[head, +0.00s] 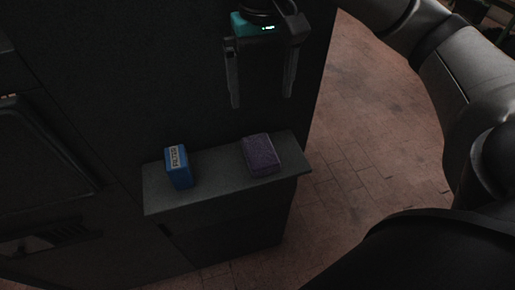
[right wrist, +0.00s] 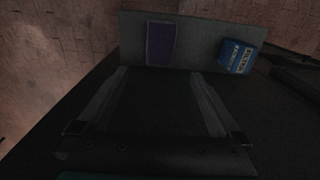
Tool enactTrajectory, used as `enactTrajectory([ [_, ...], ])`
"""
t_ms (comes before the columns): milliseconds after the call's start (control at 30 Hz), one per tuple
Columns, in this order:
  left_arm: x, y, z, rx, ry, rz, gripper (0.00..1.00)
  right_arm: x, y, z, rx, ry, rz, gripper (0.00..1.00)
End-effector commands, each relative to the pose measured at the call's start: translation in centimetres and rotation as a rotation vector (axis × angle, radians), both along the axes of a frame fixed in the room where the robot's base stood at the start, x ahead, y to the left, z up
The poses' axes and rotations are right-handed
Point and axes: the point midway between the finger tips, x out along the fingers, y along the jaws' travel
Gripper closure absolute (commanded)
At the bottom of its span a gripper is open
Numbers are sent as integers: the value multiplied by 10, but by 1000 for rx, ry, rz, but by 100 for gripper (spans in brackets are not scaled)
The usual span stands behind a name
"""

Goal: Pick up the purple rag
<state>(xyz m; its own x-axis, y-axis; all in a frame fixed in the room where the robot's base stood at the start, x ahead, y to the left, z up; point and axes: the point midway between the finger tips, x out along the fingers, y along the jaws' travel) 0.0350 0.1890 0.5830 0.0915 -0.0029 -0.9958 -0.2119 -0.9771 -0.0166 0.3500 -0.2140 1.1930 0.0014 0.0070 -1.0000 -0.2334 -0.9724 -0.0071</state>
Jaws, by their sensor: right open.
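The purple rag (head: 262,155) is a small folded block lying flat on the right part of a dark grey shelf (head: 221,173). It also shows in the right wrist view (right wrist: 161,43), left of centre on the shelf. My right gripper (head: 262,100) is in the head view, above the shelf and the rag, apart from both. Its two fingers are spread wide with nothing between them. In the right wrist view its fingers (right wrist: 158,72) point toward the shelf with the rag beyond them. My left gripper is not in view.
A tall dark panel (head: 130,80) rises behind the shelf. Tiled floor (head: 350,150) lies to the right.

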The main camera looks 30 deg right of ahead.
Motion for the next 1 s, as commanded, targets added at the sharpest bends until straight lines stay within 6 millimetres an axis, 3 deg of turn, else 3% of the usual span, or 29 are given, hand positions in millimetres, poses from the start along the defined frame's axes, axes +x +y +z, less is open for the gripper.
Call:
enactTrajectory([
  [167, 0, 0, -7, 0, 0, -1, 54, -1, -2, -21, -10, 5, 1, 0],
  [500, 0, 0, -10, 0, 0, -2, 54, -1, -2, -83, -8, 6, 0, 0],
  [767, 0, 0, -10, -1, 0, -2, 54, -1, -1, -102, -8, 4, -1, 0],
  [1000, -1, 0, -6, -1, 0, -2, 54, -3, 3, -133, -8, 7, 1, 0],
])
